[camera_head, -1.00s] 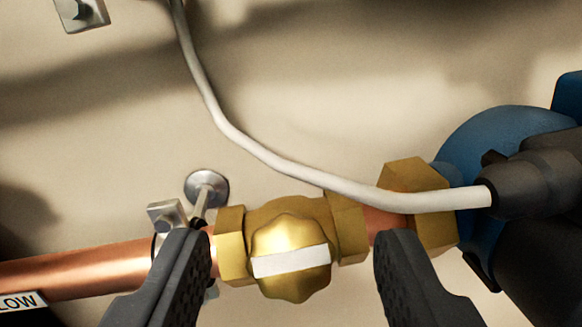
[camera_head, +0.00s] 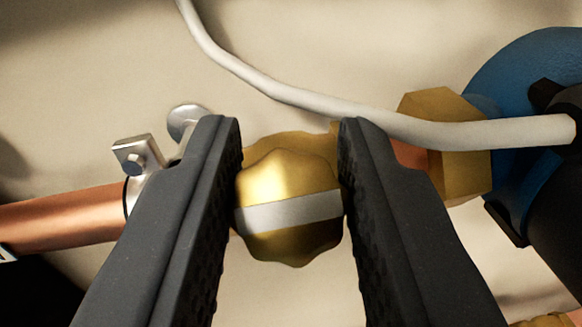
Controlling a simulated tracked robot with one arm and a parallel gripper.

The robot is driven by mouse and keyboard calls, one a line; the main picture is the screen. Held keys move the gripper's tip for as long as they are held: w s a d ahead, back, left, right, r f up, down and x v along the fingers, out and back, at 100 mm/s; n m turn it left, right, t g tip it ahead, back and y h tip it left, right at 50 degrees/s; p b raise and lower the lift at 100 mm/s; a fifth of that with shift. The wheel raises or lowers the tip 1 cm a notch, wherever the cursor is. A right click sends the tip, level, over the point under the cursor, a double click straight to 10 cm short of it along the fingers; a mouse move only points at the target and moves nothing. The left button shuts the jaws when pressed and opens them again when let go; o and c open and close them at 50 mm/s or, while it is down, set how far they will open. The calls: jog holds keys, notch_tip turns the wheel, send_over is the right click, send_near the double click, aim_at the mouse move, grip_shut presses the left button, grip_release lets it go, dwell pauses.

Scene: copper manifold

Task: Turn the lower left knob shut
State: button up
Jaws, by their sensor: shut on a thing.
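A brass knob (camera_head: 288,180) with a lobed edge sits in the middle of the view, on a brass valve body (camera_head: 292,144) that shows only in part behind it. A white stripe (camera_head: 290,212) crosses the knob's face nearly level, its right end slightly higher. My gripper (camera_head: 290,190) is shut on the knob, with one dark finger at its left side and the other at its right. The fingers hide the ends of the valve body. Whether this is the lower left knob cannot be told from this close view.
A copper pipe (camera_head: 65,217) runs left from the valve, held by a metal clamp (camera_head: 140,160). A brass nut (camera_head: 440,143) and a blue housing (camera_head: 525,85) are at the right. A white cable (camera_head: 330,107) passes close above the right fingertip. The pale wall (camera_head: 330,45) lies behind.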

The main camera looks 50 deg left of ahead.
jog(key=shift+d+n+b, duration=0.1)
jog(key=shift+n+b, duration=0.25)
jog(key=shift+n, duration=0.05)
jog(key=n+g+y+b, duration=0.1)
jog(key=n, duration=0.1)
jog(key=n+g+y+b, duration=0.1)
jog(key=n+b, duration=0.1)
jog(key=shift+f, duration=0.2)
jog(key=n+g+y+b, duration=0.1)
jog(key=n+g+b, duration=0.1)
jog(key=n, duration=0.2)
jog(key=n+g+y+b, duration=0.1)
jog(key=n+g+b, duration=0.2)
jog(key=n, duration=0.1)
jog(key=shift+n+b, duration=0.3)
jog(key=shift+b, duration=0.05)
jog(key=n+g, duration=0.3)
jog(key=n, duration=0.1)
jog(key=shift+r+n+b, duration=0.15)
jog(key=shift+n+b, duration=0.15)
jog(key=shift+b, duration=0.05)
jog(key=shift+s+n+g+h+p, duration=0.1)
jog(key=shift+n+g+h+p, duration=0.45)
jog(key=shift+n, duration=0.55)
jog(key=shift+n+g+p, duration=0.35)
jog(key=shift+n+p, duration=0.15)
jog(key=shift+p, duration=0.2)
jog(key=shift+f+h, duration=0.2)
jog(key=shift+h, duration=0.05)
